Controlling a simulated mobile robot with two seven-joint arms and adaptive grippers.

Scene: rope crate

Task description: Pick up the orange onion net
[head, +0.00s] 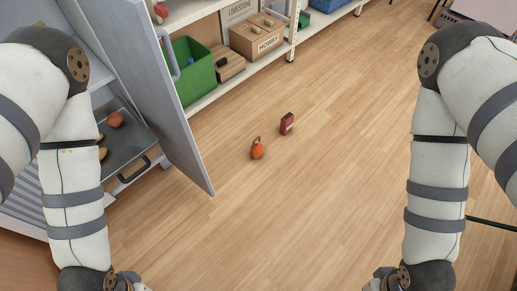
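A small orange onion net (257,151) lies on the wooden floor near the middle of the head view, with a darker tie or loop at its top. My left gripper is mostly below the bottom edge at the lower left; only a bit of its wrist shows. My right gripper is likewise cut off at the bottom right. Both are well apart from the net, and their fingers cannot be seen.
At left, an open grey door (160,100) and a pulled-out tray (125,140) with round items jut out. Shelves with a green bin (192,75) and a hobby crate (258,43) line the back.

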